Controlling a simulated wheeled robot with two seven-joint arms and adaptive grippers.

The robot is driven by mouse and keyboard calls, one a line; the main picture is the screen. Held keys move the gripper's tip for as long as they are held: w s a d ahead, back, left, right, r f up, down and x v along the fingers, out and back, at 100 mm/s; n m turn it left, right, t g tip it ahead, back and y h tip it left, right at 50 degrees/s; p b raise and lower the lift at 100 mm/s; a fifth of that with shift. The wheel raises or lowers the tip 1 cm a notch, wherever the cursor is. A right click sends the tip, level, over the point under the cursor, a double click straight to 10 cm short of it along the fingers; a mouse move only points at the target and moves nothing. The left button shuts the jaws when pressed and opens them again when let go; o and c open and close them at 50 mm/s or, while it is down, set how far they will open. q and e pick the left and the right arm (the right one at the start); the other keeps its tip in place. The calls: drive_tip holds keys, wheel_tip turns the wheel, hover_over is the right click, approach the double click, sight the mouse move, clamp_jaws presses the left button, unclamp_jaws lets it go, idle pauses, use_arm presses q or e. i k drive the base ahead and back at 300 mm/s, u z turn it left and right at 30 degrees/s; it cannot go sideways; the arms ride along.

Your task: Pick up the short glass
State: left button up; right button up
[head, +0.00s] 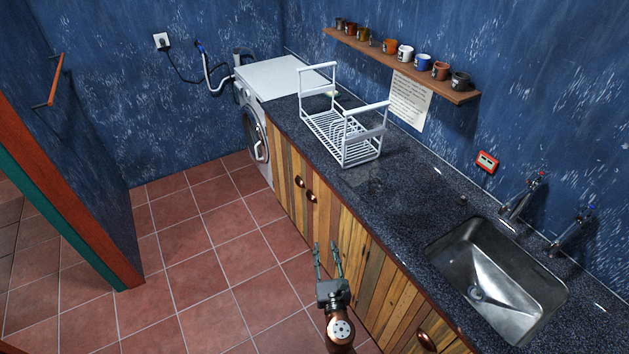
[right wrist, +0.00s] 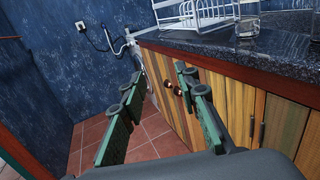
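A clear glass (right wrist: 246,18) stands upright on the counter near its front edge in the right wrist view, with its top cut off. Part of a second clear glass (right wrist: 316,26) shows at the right edge of that view. I cannot tell which is shorter. In the head view only faint clear outlines show on the counter between the rack and the sink. My right gripper (head: 327,260) is open and empty, in front of the wooden cabinet doors and below the countertop. Its spread green fingers (right wrist: 158,78) show in the right wrist view. My left gripper is not in view.
A white dish rack (head: 344,135) stands on the dark speckled counter (head: 405,185). A steel sink (head: 500,280) is at the right. Several mugs line a wall shelf (head: 400,62). A washing machine (head: 257,140) stands at the far end. The tiled floor is clear.

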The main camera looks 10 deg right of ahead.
sight(375, 187)
drive_tip(key=u, duration=0.6)
drive_tip(key=i, duration=1.5)
drive_tip(key=z, duration=1.9)
